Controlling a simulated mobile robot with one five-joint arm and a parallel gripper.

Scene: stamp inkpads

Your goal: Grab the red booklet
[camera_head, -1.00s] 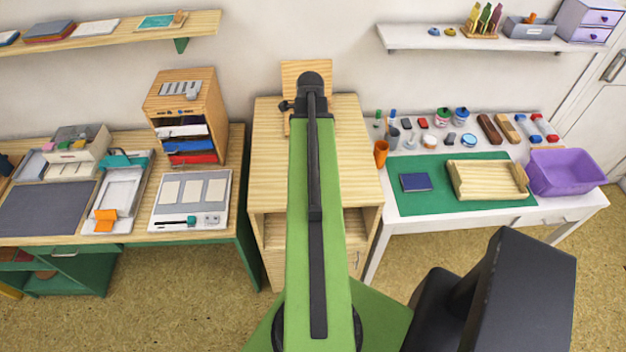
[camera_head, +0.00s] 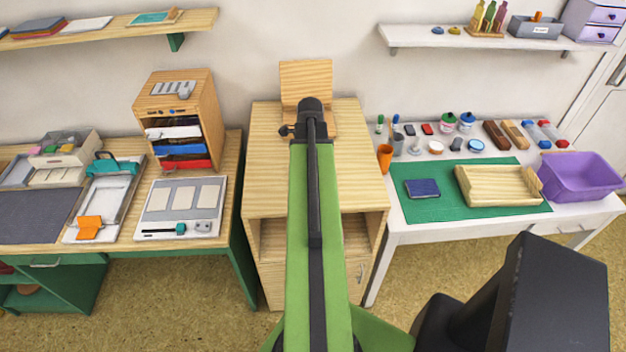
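A thin red item (camera_head: 187,165), which may be the red booklet, lies in the lowest visible slot of the wooden sorter (camera_head: 197,97) on the left desk. Blue and white items lie in the slots above it. The red item's front edge shows; the rest is inside the sorter. My green arm reaches forward over the middle wooden cabinet, to the right of the sorter. My gripper does not show; the dark joint at the arm's far end blocks the view beyond it.
The left desk (camera_head: 140,247) also holds trays and a grey mat. The middle cabinet (camera_head: 268,170) has a bare top beside my arm and an upright wooden board (camera_head: 306,80). The right table (camera_head: 400,232) holds a green mat, a wooden tray and a purple bin (camera_head: 580,178).

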